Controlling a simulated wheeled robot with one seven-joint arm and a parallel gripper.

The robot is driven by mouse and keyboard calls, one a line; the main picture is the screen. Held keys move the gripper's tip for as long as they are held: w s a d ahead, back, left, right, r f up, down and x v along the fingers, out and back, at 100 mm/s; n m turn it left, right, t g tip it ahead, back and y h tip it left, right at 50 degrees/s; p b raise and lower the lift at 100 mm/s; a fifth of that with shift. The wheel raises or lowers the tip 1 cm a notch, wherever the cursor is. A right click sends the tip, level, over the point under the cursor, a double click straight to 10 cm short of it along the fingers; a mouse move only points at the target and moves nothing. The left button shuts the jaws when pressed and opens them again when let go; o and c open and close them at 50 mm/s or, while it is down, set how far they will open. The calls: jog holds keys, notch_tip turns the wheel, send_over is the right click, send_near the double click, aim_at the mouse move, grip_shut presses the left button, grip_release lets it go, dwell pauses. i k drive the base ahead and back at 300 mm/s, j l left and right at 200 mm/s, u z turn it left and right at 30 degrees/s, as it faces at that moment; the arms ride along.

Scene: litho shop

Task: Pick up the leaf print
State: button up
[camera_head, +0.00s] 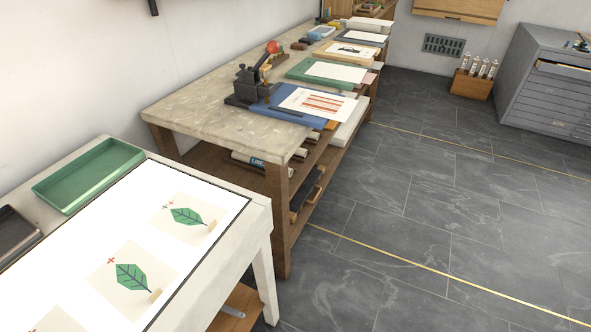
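Two whole leaf prints lie flat on the bright white top of the near table (95,235) at lower left. One leaf print (150,258) is nearer the middle of the panel. The other leaf print (203,231) is farther back, near the far right corner. Part of a third print (55,320) shows at the bottom edge, cut off by the frame. My gripper is not in view.
A green tray (88,176) and a dark tray (15,232) sit along the near table's left side. A stone-topped workbench (205,110) behind holds a press and several papers. A grey drawer cabinet (545,85) stands far right. The dark tiled floor (430,220) is open at right.

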aim_at(188, 219)
jog(key=i+l+z, duration=0.2)
jog(key=i+z, duration=0.15)
jog(key=i, duration=0.3)
jog(key=i+z, duration=0.35)
jog(key=i, duration=0.3)
jog(key=i+l+u, duration=0.15)
jog(key=i+u, duration=0.3)
jog(key=i+l+u, duration=0.3)
jog(key=i+u, duration=0.15)
jog(key=i+l+u, duration=0.1)
jog(key=u, duration=0.3)
jog(key=i+l+u, duration=0.15)
jog(key=u, duration=0.3)
jog(key=i+l+u, duration=0.15)
jog(key=u, duration=0.25)
jog(key=i+l+u, duration=0.1)
jog(key=l+u, duration=0.15)
jog(key=u, duration=0.15)
jog(key=l+u, duration=0.25)
jog(key=u, duration=0.2)
jog(key=l+u, duration=0.4)
jog(key=i+l+u, duration=0.1)
jog(key=l+u, duration=0.15)
jog(key=u, duration=0.15)
jog(key=l+u, duration=0.35)
